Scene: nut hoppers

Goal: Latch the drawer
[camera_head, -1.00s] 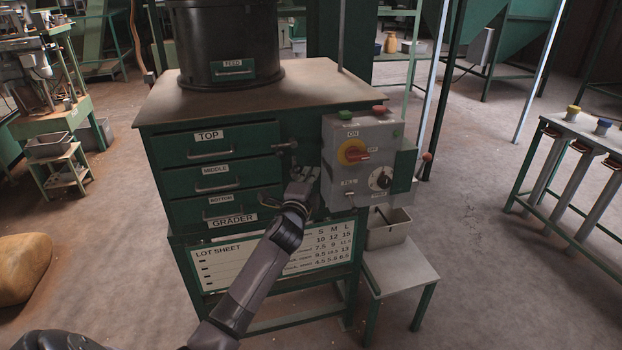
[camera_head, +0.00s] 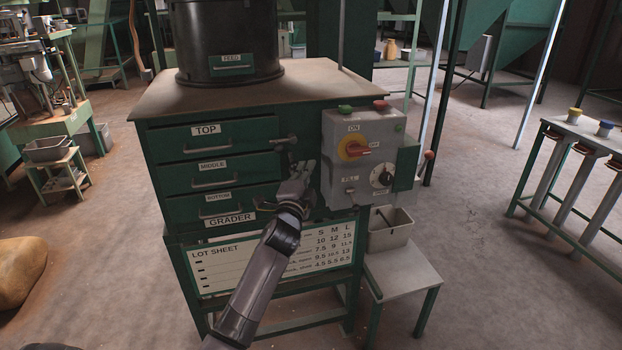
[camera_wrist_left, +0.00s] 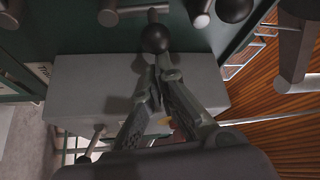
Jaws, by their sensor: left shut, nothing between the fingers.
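The green grader cabinet has three drawers, top (camera_head: 238,137), middle (camera_head: 237,172) and bottom (camera_head: 186,209); all look pushed in. A dark latch lever (camera_head: 284,141) sits at the right end of the top drawer. My left gripper (camera_head: 303,166) is just below and right of that lever, in front of the cabinet. In the left wrist view, its fingers (camera_wrist_left: 160,66) are closed together and empty. Their tips are at a dark ball knob (camera_wrist_left: 155,38) on a short bar; I cannot tell whether they touch. My right gripper is not in view.
A grey control box (camera_head: 340,131) with a red-and-yellow switch (camera_head: 354,149) stands right of my left gripper, close by. Below it are a grey bin (camera_head: 391,237) and a small stand (camera_head: 403,270). A black feed drum (camera_head: 225,40) stands on the cabinet top.

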